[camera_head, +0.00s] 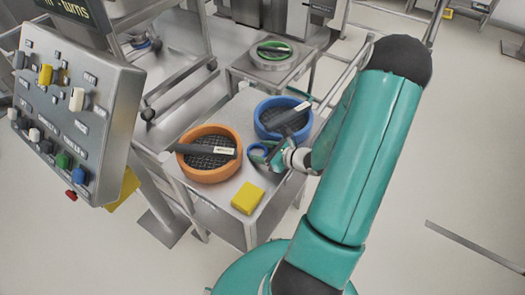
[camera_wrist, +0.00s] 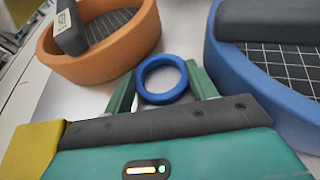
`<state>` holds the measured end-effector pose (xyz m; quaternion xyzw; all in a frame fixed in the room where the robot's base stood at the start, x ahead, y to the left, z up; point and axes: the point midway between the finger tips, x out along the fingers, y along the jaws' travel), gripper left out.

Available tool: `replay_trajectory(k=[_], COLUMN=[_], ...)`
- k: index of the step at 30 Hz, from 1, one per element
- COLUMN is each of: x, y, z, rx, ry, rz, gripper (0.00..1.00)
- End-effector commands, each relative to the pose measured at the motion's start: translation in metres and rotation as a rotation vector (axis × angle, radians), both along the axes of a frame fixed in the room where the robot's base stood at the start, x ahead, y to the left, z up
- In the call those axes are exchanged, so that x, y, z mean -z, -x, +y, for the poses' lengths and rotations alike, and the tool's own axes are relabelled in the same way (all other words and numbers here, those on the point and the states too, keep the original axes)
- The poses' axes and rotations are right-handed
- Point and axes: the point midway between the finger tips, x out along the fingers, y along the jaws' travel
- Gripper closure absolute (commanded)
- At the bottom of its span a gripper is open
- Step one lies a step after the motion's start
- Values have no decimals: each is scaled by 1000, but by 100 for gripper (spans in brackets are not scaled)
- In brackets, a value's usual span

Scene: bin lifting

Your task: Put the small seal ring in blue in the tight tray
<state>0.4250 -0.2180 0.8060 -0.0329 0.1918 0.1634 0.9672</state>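The small blue seal ring (camera_wrist: 162,79) sits between the two green fingers of my gripper (camera_wrist: 161,70) in the wrist view. The fingers meet its left and right sides, so my gripper looks shut on it. In the head view the ring (camera_head: 258,150) and my gripper (camera_head: 266,158) are over the cart top, between the round trays. I cannot tell whether the ring touches the cart. The orange round tray (camera_head: 222,178) has a dark mesh floor and a dark bar with a pale label. The blue round tray (camera_head: 272,135) has a similar bar. Neither tray shows the word tight legibly.
A yellow block (camera_head: 247,198) lies on the metal cart (camera_head: 222,205) near its front edge. A green round tray (camera_head: 272,58) stands on another stand behind. A control panel (camera_head: 78,112) with knobs rises at the left. Open floor lies right.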

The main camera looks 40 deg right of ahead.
Motion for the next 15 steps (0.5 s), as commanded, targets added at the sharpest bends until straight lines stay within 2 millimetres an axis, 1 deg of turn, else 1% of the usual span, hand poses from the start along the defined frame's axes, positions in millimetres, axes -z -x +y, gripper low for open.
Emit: replay_trajectory(k=[1,3,11,15], x=[1,0,0,-3], y=[0,0,0,6], z=[0,0,0,-3], rx=[0,0,0,1], ry=[0,0,-1,2], rz=[2,2,1,1], gripper=[34,22,22,22])
